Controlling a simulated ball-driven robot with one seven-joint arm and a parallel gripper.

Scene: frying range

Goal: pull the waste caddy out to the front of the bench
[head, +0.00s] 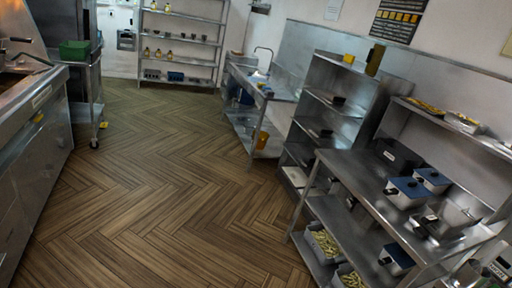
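No thing in the head view is plainly marked as the waste caddy, so I cannot tell which one it is. The steel bench (352,178) stands at the right. Pale containers with blue lids (407,187) sit on its top, one behind another. One more blue-lidded container (398,258) stands on its lower shelf. My gripper's fingers do not show in this view. Pale and grey parts fill the bottom right corner, cut off by the edge, and I cannot tell what they are.
The wood-patterned floor (175,190) is clear down the middle. A steel range (40,150) lines the left, with a wheeled trolley (90,85) beyond it. A sink table (262,95) and steel shelves (325,108) stand along the right wall. Trays of chips (325,243) sit on the bench's lower shelf.

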